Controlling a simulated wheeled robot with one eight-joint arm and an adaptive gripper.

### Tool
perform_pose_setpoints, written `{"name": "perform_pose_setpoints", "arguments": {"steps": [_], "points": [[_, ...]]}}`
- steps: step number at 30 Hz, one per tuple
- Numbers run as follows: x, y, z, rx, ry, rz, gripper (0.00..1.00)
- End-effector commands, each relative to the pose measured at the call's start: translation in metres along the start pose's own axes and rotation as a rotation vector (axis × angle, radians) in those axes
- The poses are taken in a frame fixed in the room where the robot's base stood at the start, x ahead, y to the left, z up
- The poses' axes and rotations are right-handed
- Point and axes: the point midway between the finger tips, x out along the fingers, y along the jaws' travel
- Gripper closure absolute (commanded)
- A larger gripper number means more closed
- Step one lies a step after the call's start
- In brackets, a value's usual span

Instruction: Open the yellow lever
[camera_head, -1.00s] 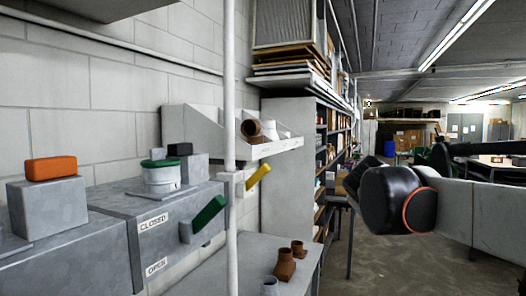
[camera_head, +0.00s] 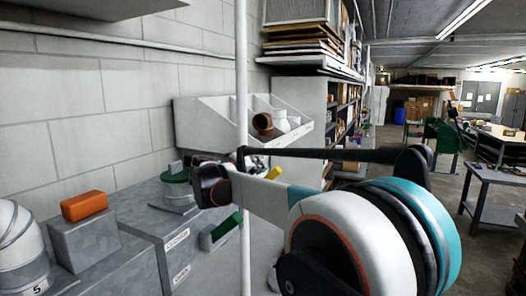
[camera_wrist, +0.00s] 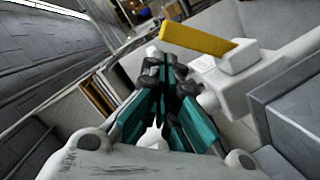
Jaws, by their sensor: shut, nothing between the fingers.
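The yellow lever (camera_wrist: 196,38) sticks out from a pale valve body (camera_wrist: 238,62) in the wrist view. My gripper (camera_wrist: 164,62) has teal and dark fingers drawn together, with nothing between them. Its tips appear just below the lever's free end in the picture; I cannot tell whether they touch it. In the head view only a small part of the yellow lever (camera_head: 274,172) shows, beside the white vertical pipe (camera_head: 243,70) and mostly behind my arm. My fingers are not clear in the head view.
A green lever (camera_head: 222,230) sits on the grey duct box with CLOSED and OPEN labels (camera_head: 178,240), left of the pipe. An orange block (camera_head: 84,205) rests on a grey box. A white bin shelf (camera_head: 205,125) is on the wall behind.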

Motion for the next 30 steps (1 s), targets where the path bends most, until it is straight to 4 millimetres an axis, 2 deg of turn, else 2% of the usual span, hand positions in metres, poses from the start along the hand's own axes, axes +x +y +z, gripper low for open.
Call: {"name": "perform_pose_setpoints", "arguments": {"steps": [1, 6, 19, 23, 30], "points": [[-0.01, -0.005, -0.009, 0.015, -0.001, 0.013, 1.0], [-0.026, -0.019, -0.015, 0.052, -0.007, 0.044, 1.0], [-0.027, -0.021, -0.014, 0.06, -0.009, 0.05, 1.0], [-0.018, -0.02, -0.014, 0.06, -0.01, 0.051, 1.0], [0.022, -0.017, -0.014, 0.059, -0.011, 0.051, 1.0]]}}
